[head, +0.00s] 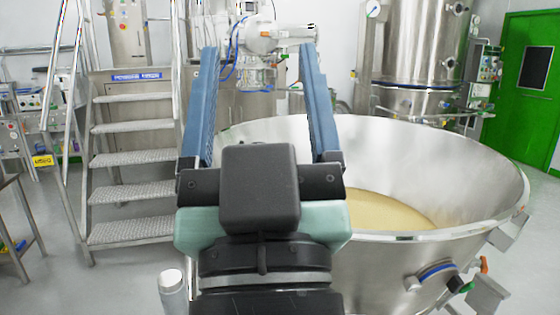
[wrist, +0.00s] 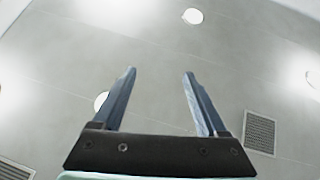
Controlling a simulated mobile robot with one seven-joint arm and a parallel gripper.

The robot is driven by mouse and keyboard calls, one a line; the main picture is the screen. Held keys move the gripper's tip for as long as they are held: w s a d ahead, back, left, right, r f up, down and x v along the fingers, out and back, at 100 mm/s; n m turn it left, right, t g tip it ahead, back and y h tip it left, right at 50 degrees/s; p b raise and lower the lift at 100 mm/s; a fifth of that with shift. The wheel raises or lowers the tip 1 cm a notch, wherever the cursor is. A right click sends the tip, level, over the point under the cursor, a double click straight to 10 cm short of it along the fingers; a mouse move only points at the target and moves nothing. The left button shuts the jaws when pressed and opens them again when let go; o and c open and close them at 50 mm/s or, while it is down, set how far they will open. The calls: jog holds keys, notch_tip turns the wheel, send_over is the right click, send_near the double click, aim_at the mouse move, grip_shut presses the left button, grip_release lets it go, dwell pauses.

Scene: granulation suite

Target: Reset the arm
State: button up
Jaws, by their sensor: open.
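My gripper (head: 258,70) is in the middle of the head view, raised in front of the camera. Its two long blue fingers stand wide apart and point up and away. Nothing is between them that they touch. In the wrist view my gripper (wrist: 160,75) also shows open and empty, with only the ceiling behind it. The gripper's dark body hides part of the left rim of a large steel bowl behind it.
The large steel bowl (head: 460,175) holds pale powder (head: 385,212) and fills the right side. Metal steps (head: 130,195) with a handrail stand at left. Steel vessels (head: 420,50) and a green door (head: 530,85) are at the back right. Grey floor shows at lower left.

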notch_tip(320, 180, up, 27)
jog(key=s+d+m+t+h+p, duration=0.1)
jog(key=s+p, duration=0.1)
jog(key=p, duration=2)
jog(key=shift+s+d+f+h, duration=0.15)
jog(key=shift+s+d+h, duration=0.05)
jog(key=shift+h, duration=0.2)
jog(key=shift+c, duration=0.2)
